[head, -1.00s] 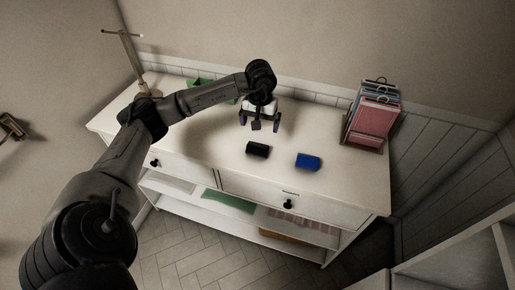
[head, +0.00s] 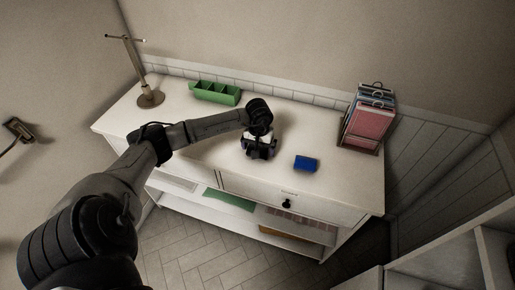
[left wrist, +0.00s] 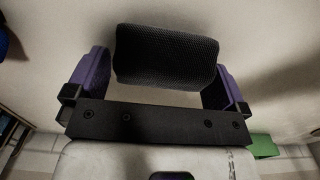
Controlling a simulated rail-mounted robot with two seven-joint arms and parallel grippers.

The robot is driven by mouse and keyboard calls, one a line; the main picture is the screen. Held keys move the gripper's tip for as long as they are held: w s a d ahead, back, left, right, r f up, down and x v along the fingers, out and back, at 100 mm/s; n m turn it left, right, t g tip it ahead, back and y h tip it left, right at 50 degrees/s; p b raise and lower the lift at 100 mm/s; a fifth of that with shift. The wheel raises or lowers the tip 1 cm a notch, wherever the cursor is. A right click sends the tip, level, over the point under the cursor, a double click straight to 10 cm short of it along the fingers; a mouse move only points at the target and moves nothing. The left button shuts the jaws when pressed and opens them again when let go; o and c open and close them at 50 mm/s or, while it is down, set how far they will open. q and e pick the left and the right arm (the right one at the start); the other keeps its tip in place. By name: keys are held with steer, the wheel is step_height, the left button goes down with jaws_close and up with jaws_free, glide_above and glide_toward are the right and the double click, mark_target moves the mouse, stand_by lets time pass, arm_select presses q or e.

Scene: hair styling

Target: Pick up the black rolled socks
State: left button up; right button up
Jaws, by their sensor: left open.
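The black rolled socks (left wrist: 165,54) lie on the white dresser top (head: 340,182). In the left wrist view they fill the space between the two purple fingers of my left gripper (left wrist: 160,70). The fingers are open, one on either side of the roll, and the right finger looks very close to its end. In the head view my left gripper (head: 258,155) is down at the dresser top and hides the socks. My right gripper is not in view.
A blue roll (head: 306,163) lies just right of my left gripper. A green divided tray (head: 215,93) and a metal stand (head: 150,97) are at the back left. A rack of folded cloths (head: 368,122) stands at the back right. The dresser's front right is clear.

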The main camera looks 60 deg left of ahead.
arm_select(q)
steer(key=shift+f, duration=0.2)
steer(key=shift+c, duration=0.3)
steer(key=c, duration=0.8)
steer(key=shift+r, duration=0.1)
